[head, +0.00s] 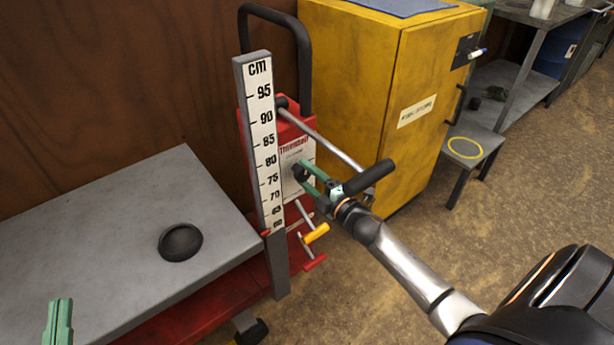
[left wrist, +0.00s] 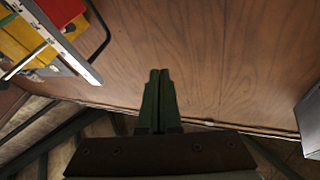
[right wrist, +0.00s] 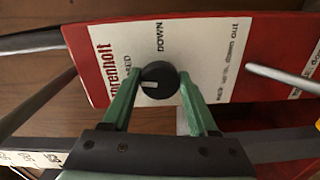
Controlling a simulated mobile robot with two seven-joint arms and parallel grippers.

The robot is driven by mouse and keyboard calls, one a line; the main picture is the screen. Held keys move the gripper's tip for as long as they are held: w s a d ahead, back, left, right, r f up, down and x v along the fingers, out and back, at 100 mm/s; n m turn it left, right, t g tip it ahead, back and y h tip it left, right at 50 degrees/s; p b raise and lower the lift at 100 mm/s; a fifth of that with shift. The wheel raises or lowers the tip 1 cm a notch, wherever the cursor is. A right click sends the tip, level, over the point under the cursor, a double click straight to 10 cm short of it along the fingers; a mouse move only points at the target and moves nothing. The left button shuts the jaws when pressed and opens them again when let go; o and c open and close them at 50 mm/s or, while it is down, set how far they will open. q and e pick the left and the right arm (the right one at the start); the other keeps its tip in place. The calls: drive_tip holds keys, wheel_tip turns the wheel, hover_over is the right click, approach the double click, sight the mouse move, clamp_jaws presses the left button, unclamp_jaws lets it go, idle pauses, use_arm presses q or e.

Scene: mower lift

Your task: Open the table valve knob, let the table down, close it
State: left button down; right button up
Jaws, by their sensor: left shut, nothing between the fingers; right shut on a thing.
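The black valve knob (right wrist: 158,82) sits on the white label of the red pump panel (right wrist: 90,50). Its pale mark points left in the right wrist view, and "DOWN" is printed above it. My right gripper (right wrist: 158,96) is shut on the knob, a green finger on each side. In the head view, my right gripper (head: 302,171) partly hides the knob. The grey lift table (head: 90,240) stands at left, its top near the low end of the centimetre scale (head: 264,150). My left gripper (head: 58,322) is shut and empty over the table's near side; it also shows in the left wrist view (left wrist: 158,85).
A dark dome (head: 180,242) rests on the table. A silver lever with a black grip (head: 369,178) passes close above my right gripper. A yellow handle (head: 316,234) sticks out below it. A yellow cabinet (head: 390,90) stands behind. The floor at right is open.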

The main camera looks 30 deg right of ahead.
sight(306, 175)
use_arm(q)
drive_tip(key=shift+s+r+m+t+h, duration=0.2)
drive_tip(key=shift+r+m+t+h, duration=0.1)
drive_tip(key=shift+r, duration=0.85)
use_arm(e)
drive_tip(key=shift+n, duration=0.9)
drive_tip(key=o, duration=1.4)
drive_tip(key=shift+c, duration=0.2)
use_arm(q)
drive_tip(key=shift+f, duration=0.15)
use_arm(e)
drive_tip(key=shift+s, duration=0.6)
drive_tip(key=s, duration=0.3)
drive_tip(key=shift+d+p, duration=0.15)
drive_tip(key=shift+p, duration=0.2)
use_arm(q)
wheel_tip(306, 175, down, 10)
drive_tip(key=w+n+g+y, duration=0.1)
drive_tip(key=n+g+y, duration=0.1)
drive_tip(key=g+y, duration=0.1)
drive_tip(key=shift+a+r+g+p, duration=0.25)
drive_tip(key=shift+a+g+p, duration=0.05)
drive_tip(key=shift+p, duration=0.15)
use_arm(e)
drive_tip(key=s, duration=0.8)
drive_tip(key=shift+s+d, duration=0.15)
drive_tip(key=shift+d, duration=0.2)
